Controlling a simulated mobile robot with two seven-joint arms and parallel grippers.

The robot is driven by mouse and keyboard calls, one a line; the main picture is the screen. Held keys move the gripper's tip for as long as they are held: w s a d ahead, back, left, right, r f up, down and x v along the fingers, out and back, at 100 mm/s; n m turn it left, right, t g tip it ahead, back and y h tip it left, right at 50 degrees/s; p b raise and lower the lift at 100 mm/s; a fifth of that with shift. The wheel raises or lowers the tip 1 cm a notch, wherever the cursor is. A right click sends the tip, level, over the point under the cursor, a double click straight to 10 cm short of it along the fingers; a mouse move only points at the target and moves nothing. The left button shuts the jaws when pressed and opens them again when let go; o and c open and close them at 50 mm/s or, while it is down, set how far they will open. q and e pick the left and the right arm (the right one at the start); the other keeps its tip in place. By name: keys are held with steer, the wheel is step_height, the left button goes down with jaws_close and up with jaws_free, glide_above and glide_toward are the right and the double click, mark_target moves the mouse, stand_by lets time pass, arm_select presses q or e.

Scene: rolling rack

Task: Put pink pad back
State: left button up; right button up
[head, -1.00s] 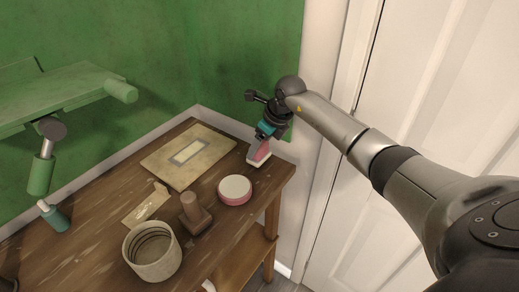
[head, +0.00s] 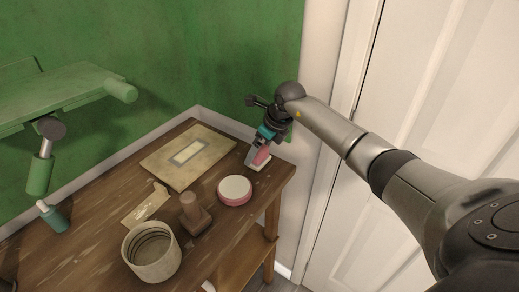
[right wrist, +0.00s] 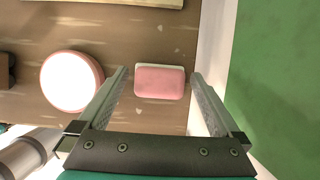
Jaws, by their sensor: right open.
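The pink pad (head: 262,157), a rectangular block with a pale base, rests on the wooden table near its far right corner. It also shows in the right wrist view (right wrist: 160,82), where it lies between my spread fingers with a gap on each side. My right gripper (head: 257,158) is open and points down at the pad. In the head view its fingers partly hide the pad. I cannot tell how far the fingertips are above the table. My left gripper is not in view.
A round pink tin with a white top (head: 235,190) stands close by. The wooden table (head: 100,215) also holds a flat board (head: 188,157), a brown stamp-like block (head: 194,214), a ribbed round pot (head: 152,252) and a teal bottle (head: 53,218). A wall and door are to the right.

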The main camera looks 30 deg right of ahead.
steer(key=p+v, duration=0.1)
steer(key=v, duration=1.1)
